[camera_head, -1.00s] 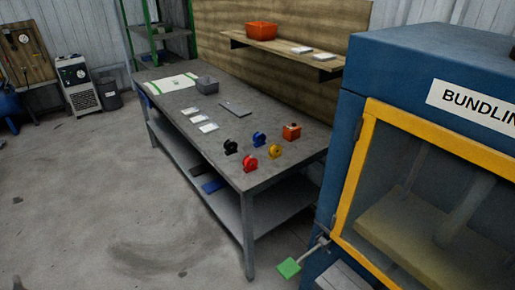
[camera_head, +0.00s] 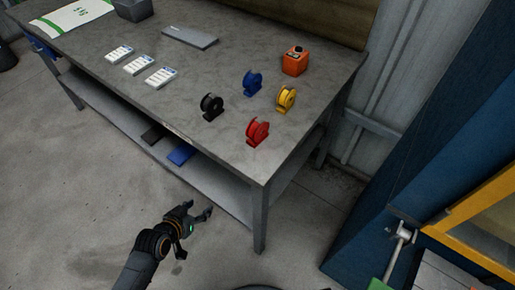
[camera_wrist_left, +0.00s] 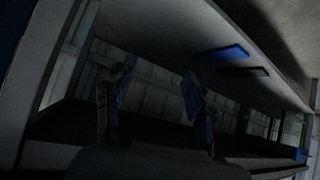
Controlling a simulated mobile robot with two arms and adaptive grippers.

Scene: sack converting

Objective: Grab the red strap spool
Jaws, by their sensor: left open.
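The red strap spool (camera_head: 257,131) stands upright near the front right corner of the grey table (camera_head: 190,80) in the head view. A black spool (camera_head: 211,105), a blue spool (camera_head: 252,82) and a yellow spool (camera_head: 286,98) stand near it. My left gripper (camera_head: 203,216) is open and empty, in front of the table and lower in the picture than the red spool, apart from it. In the dark left wrist view the open fingers (camera_wrist_left: 152,98) point at the table's underside and lower shelf; the red spool does not show there. My right gripper is not in view.
An orange device (camera_head: 295,61) sits behind the spools. White cards (camera_head: 139,65), a grey plate (camera_head: 189,37) and a grey bin (camera_head: 131,8) lie further left. The table's front edge and leg (camera_head: 259,218) are close to my left gripper. A blue machine (camera_head: 415,150) stands at right.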

